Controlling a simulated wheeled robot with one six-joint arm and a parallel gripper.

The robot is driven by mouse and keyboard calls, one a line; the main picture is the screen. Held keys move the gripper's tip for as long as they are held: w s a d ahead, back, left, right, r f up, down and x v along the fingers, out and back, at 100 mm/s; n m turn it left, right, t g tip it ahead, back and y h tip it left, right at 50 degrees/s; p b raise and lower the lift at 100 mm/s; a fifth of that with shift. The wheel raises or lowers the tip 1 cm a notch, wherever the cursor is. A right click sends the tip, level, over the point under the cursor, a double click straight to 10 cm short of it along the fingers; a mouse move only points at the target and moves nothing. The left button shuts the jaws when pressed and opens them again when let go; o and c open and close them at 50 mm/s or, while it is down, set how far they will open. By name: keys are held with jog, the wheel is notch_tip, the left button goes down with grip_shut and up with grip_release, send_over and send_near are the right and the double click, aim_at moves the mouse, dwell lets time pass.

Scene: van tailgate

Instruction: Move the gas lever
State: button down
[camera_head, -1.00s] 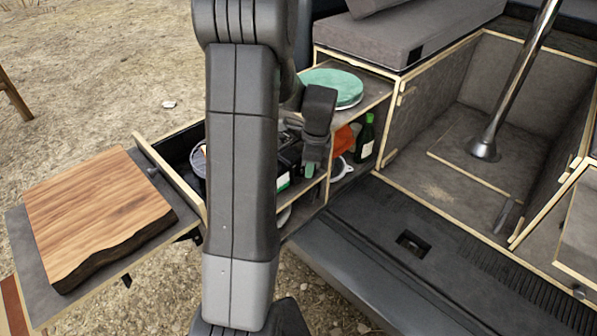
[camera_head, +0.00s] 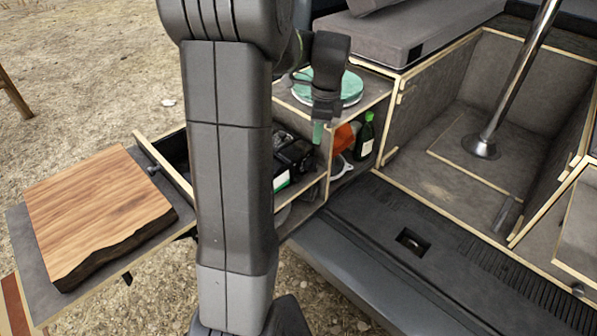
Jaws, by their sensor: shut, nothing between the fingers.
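I cannot make out the gas lever in this view; it may be hidden behind my arm or too small to tell. My gripper (camera_head: 318,132) points down in front of the cabinet (camera_head: 366,95), at the edge of its open shelves. Its greenish fingertips are together, with nothing seen between them. A black item, perhaps a stove (camera_head: 293,152), sits on the shelf just left of and below my fingertips. My arm hides the left part of this shelf.
A round green-topped item (camera_head: 352,88) stands on the cabinet behind my gripper. A green bottle (camera_head: 366,135) and an orange item (camera_head: 344,137) are in the right compartment. A wooden board (camera_head: 95,210) lies on the left. The van floor (camera_head: 460,165) on the right is largely clear, with a metal pole.

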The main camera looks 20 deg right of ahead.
notch_tip(320, 180, up, 2)
jog(key=shift+d+r, duration=0.1)
dwell(0.4)
jog(key=p, duration=0.1)
send_over(300, 177)
notch_tip(300, 177, down, 11)
jog(key=shift+f, duration=0.1)
jog(key=shift+s+d+r+p, duration=0.15)
jog(key=shift+d+r+p, duration=0.1)
jog(key=shift+r+p, duration=0.2)
jog(key=shift+f, duration=0.15)
